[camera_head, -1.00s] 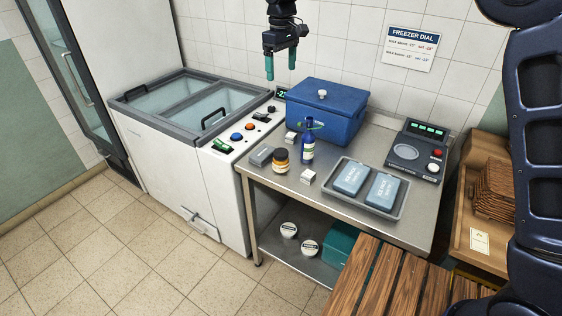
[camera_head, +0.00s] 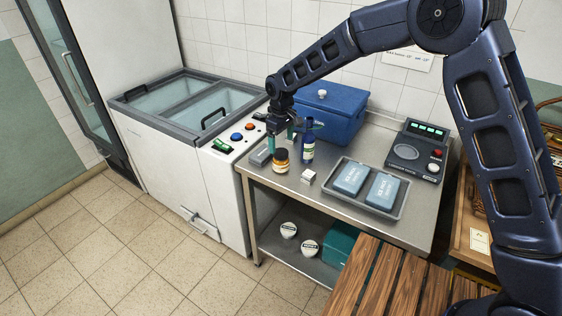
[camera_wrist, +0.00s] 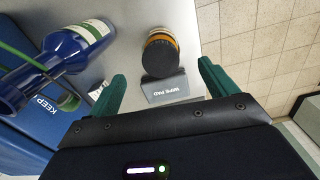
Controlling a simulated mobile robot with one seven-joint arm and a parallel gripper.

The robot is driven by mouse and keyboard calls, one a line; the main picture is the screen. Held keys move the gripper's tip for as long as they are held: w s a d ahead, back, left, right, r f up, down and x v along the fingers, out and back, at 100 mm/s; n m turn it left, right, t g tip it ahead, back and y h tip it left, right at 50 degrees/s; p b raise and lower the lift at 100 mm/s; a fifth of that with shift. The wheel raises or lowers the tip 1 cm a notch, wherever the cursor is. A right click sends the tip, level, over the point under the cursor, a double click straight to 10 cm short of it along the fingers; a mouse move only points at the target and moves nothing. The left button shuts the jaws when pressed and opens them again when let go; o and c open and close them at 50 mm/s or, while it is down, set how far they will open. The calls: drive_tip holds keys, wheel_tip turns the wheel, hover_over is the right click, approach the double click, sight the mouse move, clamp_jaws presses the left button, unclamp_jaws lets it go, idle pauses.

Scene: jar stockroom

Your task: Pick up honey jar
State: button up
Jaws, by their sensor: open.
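The honey jar (camera_head: 281,166), amber with a dark lid and a pale label, stands upright near the steel table's front left edge. In the wrist view the honey jar (camera_wrist: 160,52) shows lid first, beyond the fingertips and roughly centred between them. My gripper (camera_head: 281,141) is open and empty, with teal fingers pointing down just behind and above the jar. In the wrist view my gripper (camera_wrist: 162,76) has its fingers spread wide. The jar is apart from both fingers, and its lower body is partly hidden by its lid there.
A grey wipe pad block (camera_wrist: 165,89) lies close beside the jar. A blue bottle (camera_head: 308,150) stands just right of it, with a blue cooler box (camera_head: 340,118) behind. A small white box (camera_head: 308,176) and an ice pack tray (camera_head: 339,193) are further right.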

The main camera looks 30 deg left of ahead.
sight(281, 159)
drive_tip(key=shift+a+f, duration=0.2)
drive_tip(key=shift+f, duration=4.6)
drive_tip(key=c, duration=1.4)
